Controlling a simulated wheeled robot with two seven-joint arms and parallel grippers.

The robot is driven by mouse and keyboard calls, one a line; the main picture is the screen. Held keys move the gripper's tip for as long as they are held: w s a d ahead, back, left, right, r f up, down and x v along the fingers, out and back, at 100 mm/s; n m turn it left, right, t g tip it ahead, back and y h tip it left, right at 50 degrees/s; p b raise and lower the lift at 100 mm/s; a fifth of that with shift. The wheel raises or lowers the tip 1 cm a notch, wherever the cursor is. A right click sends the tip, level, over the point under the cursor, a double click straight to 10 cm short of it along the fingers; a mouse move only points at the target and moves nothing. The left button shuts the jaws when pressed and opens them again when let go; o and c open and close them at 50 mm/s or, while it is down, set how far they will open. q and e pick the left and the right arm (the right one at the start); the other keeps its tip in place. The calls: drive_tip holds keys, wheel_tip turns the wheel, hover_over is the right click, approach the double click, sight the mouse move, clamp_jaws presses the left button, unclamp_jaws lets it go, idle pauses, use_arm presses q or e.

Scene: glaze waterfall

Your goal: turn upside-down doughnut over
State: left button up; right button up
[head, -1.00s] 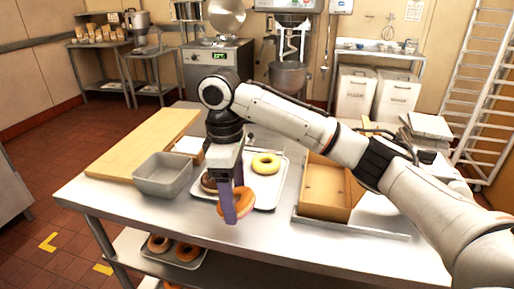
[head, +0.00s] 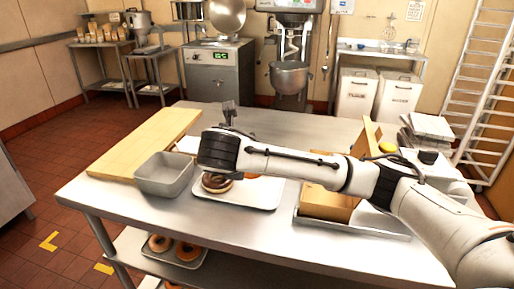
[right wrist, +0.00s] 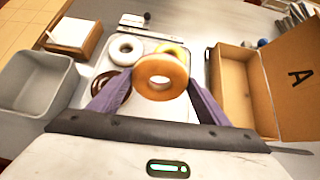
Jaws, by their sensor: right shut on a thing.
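My right gripper (right wrist: 160,78) is shut on a doughnut (right wrist: 161,93) in the right wrist view, its purple fingers at either side of it. A plain golden-brown face of the ring is towards that camera; its other face is hidden. In the head view my right arm covers the gripper and the held doughnut. The white tray (head: 262,198) behind holds a dark chocolate doughnut (head: 216,188), also in the right wrist view (right wrist: 112,83). A white doughnut (right wrist: 125,48) and a yellow one (right wrist: 173,51), partly covered, lie there too. My left gripper is in neither view.
A grey bin (head: 165,176) stands left of the tray, beside a wooden board (head: 135,148). An open cardboard box (head: 325,203) stands right, also in the wrist view (right wrist: 235,85). A lower shelf tray (head: 170,262) holds doughnuts. The table front is clear.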

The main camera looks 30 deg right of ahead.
drive_tip(key=d+n+t, duration=0.1)
drive_tip(key=w+d+n+t, duration=0.1)
drive_tip(key=d+r+n+t+y, duration=0.1)
drive_tip(key=t, duration=0.1)
drive_tip(key=shift+w+d+r, duration=0.1)
drive_tip(key=shift+w+d, duration=0.05)
drive_tip(key=shift+d, duration=0.15)
drive_tip(key=shift+w+d+r+n+t, duration=0.15)
drive_tip(key=shift+w+n+t, duration=0.1)
drive_tip(key=shift+n+t, duration=0.15)
drive_tip(key=shift+f, duration=3.8)
drive_tip(key=o, duration=1.1)
drive_tip(key=shift+o, duration=1.2)
drive_tip(key=shift+f, duration=0.1)
drive_tip(key=shift+s, duration=0.1)
drive_tip(key=shift+s+a, duration=0.35)
drive_tip(key=shift+s, duration=0.25)
drive_tip(key=shift+s+a, duration=0.35)
drive_tip(key=shift+s, duration=0.2)
drive_tip(key=shift+s+a, duration=0.35)
drive_tip(key=shift+s, duration=0.35)
drive_tip(key=shift+s+a, duration=0.35)
drive_tip(key=shift+s, duration=0.35)
drive_tip(key=shift+s+a, duration=0.35)
drive_tip(key=shift+s, duration=0.35)
